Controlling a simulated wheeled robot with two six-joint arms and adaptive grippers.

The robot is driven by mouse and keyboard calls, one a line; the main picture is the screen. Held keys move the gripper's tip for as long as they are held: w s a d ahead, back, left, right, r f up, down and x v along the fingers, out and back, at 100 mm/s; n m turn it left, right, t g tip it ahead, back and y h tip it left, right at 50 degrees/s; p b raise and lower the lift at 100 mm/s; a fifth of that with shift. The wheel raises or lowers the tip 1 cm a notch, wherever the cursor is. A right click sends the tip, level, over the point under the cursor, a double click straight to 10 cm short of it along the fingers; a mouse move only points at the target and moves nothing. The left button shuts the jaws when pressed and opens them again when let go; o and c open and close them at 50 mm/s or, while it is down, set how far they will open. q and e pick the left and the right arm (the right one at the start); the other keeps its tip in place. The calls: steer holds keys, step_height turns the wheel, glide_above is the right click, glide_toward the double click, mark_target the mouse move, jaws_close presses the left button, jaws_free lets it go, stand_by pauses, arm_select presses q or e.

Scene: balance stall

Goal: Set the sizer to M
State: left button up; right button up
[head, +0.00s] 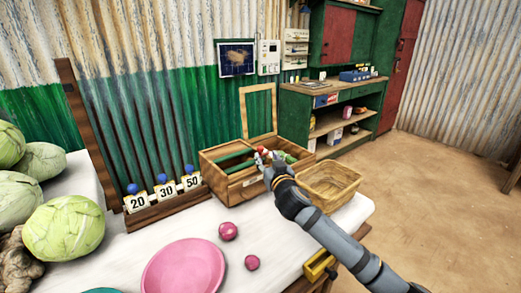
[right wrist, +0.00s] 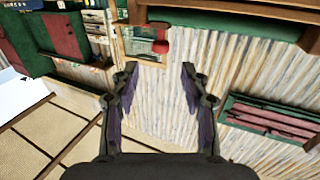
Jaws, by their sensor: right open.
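A wooden box (head: 226,184) with its lid propped up stands on the white-topped table; I take it to be the sizer, but its size marks are too small to read. A red knob (head: 263,151) shows at its top. My right gripper (head: 269,166) is over the box's front right part, close to the knob and partly covering the box. In the right wrist view, my right gripper (right wrist: 159,75) is open and empty, with the red knob (right wrist: 160,47) just beyond and between the fingertips. Whether they touch cannot be told. My left gripper is not in view.
A wicker basket (head: 330,184) stands right of the box. A rack with number tags (head: 166,192) stands left. A pink plate (head: 184,269), two pink balls (head: 228,231) and cabbages (head: 63,228) are on the table's front and left.

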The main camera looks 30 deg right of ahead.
mark_target(261, 149)
steer(key=x, duration=0.8)
steer(key=shift+w, duration=0.25)
steer(key=shift+f, duration=0.1)
jaws_close()
